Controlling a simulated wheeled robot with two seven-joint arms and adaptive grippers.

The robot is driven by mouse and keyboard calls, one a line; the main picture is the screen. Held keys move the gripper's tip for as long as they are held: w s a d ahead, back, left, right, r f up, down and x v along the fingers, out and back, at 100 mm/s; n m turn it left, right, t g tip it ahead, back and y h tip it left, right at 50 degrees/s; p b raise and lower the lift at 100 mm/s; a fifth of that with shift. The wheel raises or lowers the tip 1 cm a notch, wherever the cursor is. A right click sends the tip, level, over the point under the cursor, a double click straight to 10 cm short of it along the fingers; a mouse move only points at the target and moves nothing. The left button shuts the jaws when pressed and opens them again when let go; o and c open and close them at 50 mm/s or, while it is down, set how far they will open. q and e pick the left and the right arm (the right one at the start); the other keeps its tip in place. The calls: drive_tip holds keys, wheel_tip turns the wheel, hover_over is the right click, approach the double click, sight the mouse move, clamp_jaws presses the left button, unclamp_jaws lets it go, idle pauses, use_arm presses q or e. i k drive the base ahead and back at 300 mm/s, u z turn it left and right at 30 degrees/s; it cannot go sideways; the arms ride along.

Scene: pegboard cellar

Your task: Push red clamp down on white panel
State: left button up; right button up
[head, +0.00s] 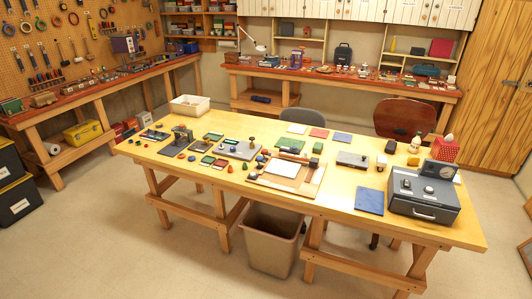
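A wooden board (260,182) lies at the front middle of the long table. A white panel (283,168) lies on it, beside a tan area. A dark reddish bar (291,157) lies along the board's back edge; it is too small to tell whether this is the red clamp or whether it touches the panel. Another flat white piece (297,128) lies near the table's back edge. Neither of my grippers is in view.
The long table (330,205) holds a white bin (189,105), a grey plate with a knob (238,151), several small coloured pieces, a blue sheet (369,201) and a dark grey case (424,203). A brown waste bin (270,241) stands in front. Chairs stand behind. The near floor is clear.

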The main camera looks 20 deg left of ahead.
sight(264, 152)
drive_tip(key=u, duration=0.15)
drive_tip(key=i, duration=1.7)
drive_tip(key=u, duration=0.4)
drive_tip(key=i, duration=0.65)
drive_tip(key=u, duration=0.1)
